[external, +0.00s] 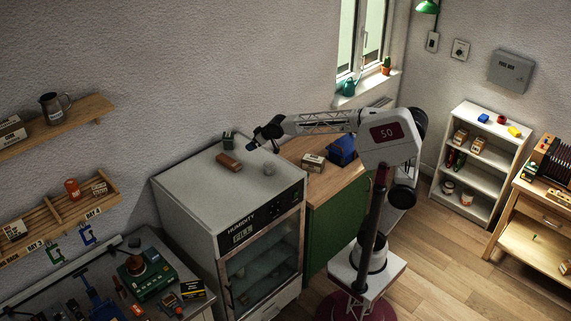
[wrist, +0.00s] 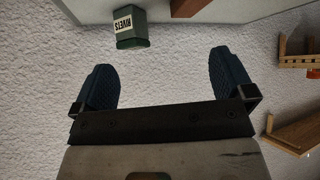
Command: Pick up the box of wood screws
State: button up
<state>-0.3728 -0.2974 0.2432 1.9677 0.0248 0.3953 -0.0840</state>
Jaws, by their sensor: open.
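My gripper (external: 262,146) is open and empty above the top of the humidity cabinet (external: 185,187). In the wrist view its two dark blue fingers (wrist: 163,65) are spread wide with only wall between them. No label reading wood screws is legible. A light-and-brown box (external: 313,163) sits on the wooden counter right of the cabinet. Other small boxes are on the left shelf (external: 99,189) and the white bookcase (external: 461,136); their labels are too small to read. A green box labelled RIVETS (wrist: 130,28) is beyond my fingers in the wrist view.
A brown block (external: 229,162) and a clear round object (external: 269,168) lie on the cabinet top. A blue object (external: 342,151) stands behind the counter box. The workbench (external: 150,240) at lower left is crowded with tools. The floor at right is clear.

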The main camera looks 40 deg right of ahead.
jog(key=w+a+n+t+y, duration=0.1)
jog(key=w+a+n+y, duration=0.2)
jog(key=a, duration=1.4)
jog(key=w+a+n+t+y, duration=0.1)
jog(key=w+a+n+y, duration=0.2)
jog(key=a, duration=1.5)
jog(key=s+a+f+n+g+y, duration=0.1)
jog(key=s+a+n+y, duration=0.3)
jog(key=a, duration=0.7)
jog(key=s+a+f+n+y, duration=0.1)
jog(key=s+a, duration=0.6)
jog(key=a, duration=0.4)
jog(key=s+a+f+n+g+y, duration=0.1)
jog(key=s+a+f+n+y, duration=0.3)
jog(key=a, duration=0.7)
jog(key=s+f+h, duration=0.1)
jog(key=s+f, duration=0.4)
jog(key=s, duration=0.6)
jog(key=s+d+f+m+h, duration=0.2)
jog(key=s+d+f, duration=0.1)
jog(key=f, duration=0.4)
jog(key=s+d+f+m+g+h, duration=0.1)
jog(key=s+d+f+m+h, duration=0.1)
jog(key=d+f, duration=0.4)
jog(key=s+d+f+m+g+h, duration=0.1)
jog(key=s+d+f+m, duration=0.3)
jog(key=f, duration=0.6)
jog(key=shift+s+d+f+h, duration=0.25)
jog(key=shift+d+h, duration=0.25)
jog(key=shift+d, duration=0.2)
